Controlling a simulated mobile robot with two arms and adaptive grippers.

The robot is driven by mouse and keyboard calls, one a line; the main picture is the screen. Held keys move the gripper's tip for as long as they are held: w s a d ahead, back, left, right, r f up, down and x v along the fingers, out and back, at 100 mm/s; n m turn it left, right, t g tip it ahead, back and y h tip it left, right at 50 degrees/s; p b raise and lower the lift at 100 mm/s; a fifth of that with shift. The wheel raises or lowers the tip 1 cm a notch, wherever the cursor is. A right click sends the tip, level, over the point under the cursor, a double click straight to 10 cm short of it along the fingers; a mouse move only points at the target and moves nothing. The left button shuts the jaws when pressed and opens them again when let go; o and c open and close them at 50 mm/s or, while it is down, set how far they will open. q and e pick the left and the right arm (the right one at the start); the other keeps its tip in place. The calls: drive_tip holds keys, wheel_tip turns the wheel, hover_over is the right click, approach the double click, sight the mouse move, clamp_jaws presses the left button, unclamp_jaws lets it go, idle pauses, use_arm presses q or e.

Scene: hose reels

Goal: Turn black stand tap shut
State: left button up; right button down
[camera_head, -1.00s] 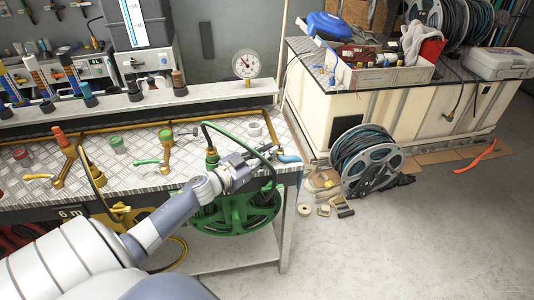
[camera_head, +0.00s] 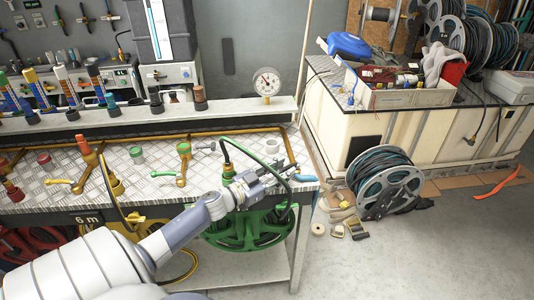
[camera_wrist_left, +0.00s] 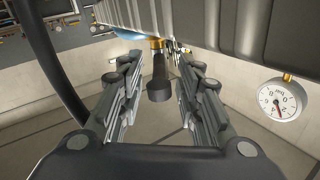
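My left gripper (camera_head: 282,180) is over the bench's front right corner, above the green hose reel (camera_head: 247,228). In the left wrist view its two fingers (camera_wrist_left: 157,90) are apart. A black cylindrical piece (camera_wrist_left: 160,90) on a dark stem below a brass fitting (camera_wrist_left: 157,43) shows between them, with visible gaps to both fingers. I cannot tell whether this is the black stand tap. On the bench, a brass tap stand with a green lever (camera_head: 164,174) and a grey side tap (camera_head: 204,147) stands left of the gripper. A yellow lever tap (camera_head: 60,182) is further left. My right gripper is not in view.
A pressure gauge (camera_head: 266,82) stands on the bench's back ledge. A grey hose reel (camera_head: 387,185) and small parts lie on the floor at right. Open floor is in front.

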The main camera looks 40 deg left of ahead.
use_arm(q)
drive_tip(key=s+a, duration=0.2)
drive_tip(key=s, duration=0.9)
drive_tip(key=shift+w, duration=0.1)
drive_tip(key=shift+c, duration=0.2)
